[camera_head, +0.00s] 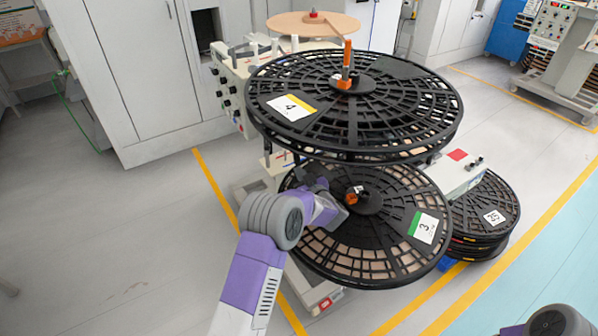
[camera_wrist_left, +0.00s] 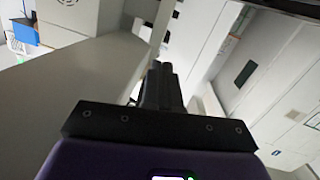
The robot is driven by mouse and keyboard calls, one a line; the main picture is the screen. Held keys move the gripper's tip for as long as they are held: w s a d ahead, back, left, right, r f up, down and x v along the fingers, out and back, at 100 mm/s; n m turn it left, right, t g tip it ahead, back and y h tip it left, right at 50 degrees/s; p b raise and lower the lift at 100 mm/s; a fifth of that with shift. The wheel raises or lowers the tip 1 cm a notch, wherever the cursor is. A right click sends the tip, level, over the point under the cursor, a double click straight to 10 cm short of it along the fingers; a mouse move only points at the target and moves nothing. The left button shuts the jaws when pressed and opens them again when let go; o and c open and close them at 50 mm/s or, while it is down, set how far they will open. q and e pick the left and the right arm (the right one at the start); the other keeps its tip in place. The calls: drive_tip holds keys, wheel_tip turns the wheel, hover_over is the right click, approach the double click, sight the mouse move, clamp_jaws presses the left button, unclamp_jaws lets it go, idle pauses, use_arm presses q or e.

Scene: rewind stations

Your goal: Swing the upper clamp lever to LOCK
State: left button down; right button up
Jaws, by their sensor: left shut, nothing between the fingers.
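The upper clamp lever (camera_head: 347,60) is orange and stands upright from the hub of the upper black reel (camera_head: 405,135), which carries a card marked 4. A lower orange clamp (camera_head: 351,199) sits at the hub of the lower reel (camera_head: 375,270), marked 3. My left gripper (camera_head: 318,184) is shut and empty, just left of the lower hub and below the upper reel, apart from the upper lever. In the left wrist view its shut fingers (camera_wrist_left: 162,84) point away; neither lever can be made out there. My right gripper is out of view.
The upper reel overhangs the space above my left gripper. A wooden disc (camera_head: 290,24) is behind it. Spare reels (camera_head: 482,215) are stacked at right beside a white box (camera_head: 455,172). Grey cabinets (camera_head: 130,70) stand behind at left. The floor at left is clear.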

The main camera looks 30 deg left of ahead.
use_arm(q)
drive_tip(key=p+v, duration=0.1)
drive_tip(key=v, duration=0.5)
drive_tip(key=shift+d, duration=0.1)
